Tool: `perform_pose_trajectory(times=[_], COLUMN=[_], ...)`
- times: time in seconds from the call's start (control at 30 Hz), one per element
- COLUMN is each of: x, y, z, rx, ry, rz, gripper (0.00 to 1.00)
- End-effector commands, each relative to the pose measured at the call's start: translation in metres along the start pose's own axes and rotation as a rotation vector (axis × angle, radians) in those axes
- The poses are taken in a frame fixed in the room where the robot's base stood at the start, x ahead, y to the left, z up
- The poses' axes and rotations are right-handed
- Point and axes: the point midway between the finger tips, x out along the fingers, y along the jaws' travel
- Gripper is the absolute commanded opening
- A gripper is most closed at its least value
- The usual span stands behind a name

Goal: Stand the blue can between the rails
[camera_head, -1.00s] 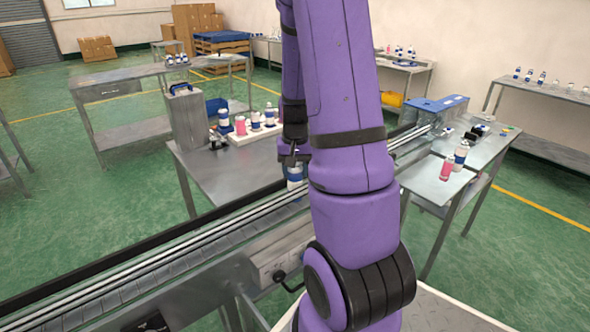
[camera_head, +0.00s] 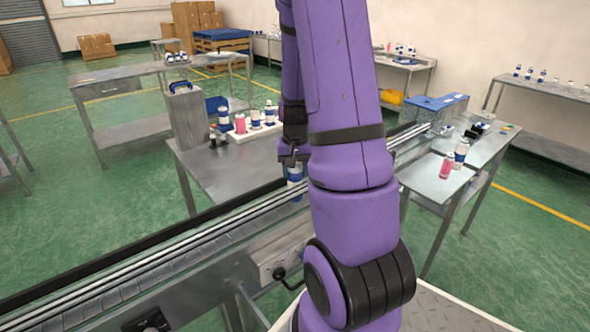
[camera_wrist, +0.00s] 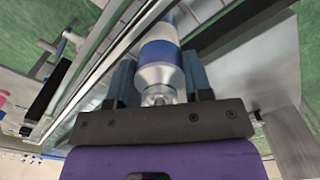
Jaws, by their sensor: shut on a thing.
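The blue can, silver-white with a blue band, is in my gripper. In the head view the can (camera_head: 295,174) shows below the jaws, over the conveyor, partly hidden by my arm. My gripper (camera_head: 291,158) is shut on its upper part. In the wrist view the can (camera_wrist: 160,62) sits between the two fingers of my gripper (camera_wrist: 160,84), its top end towards the camera. The rails (camera_head: 215,235) run diagonally along the conveyor; they also show beside the can in the wrist view (camera_wrist: 110,60). Whether the can's base touches the belt is hidden.
A white tray (camera_head: 247,135) with several cans stands on the table behind the conveyor. A pink can (camera_head: 447,166) and a blue-banded can (camera_head: 461,151) stand on the right table. A blue-topped machine (camera_head: 437,103) is at the conveyor's far end. The near belt (camera_head: 130,268) is clear.

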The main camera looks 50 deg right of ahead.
Motion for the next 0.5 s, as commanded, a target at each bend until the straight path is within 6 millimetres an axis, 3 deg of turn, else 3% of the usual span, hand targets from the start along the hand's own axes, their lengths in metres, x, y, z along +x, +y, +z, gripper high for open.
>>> perform_pose_trajectory(times=[0.37,0.4,0.5], x=[0.0038,0.0037,0.0036], y=[-0.0001,-0.0001,-0.0001], z=[0.0,0.0,0.0], rx=[0.0,0.0,0.0], ry=[0.0,0.0,0.0], rz=[0.0,0.0,0.0], gripper=[0.11,0.53,0.76])
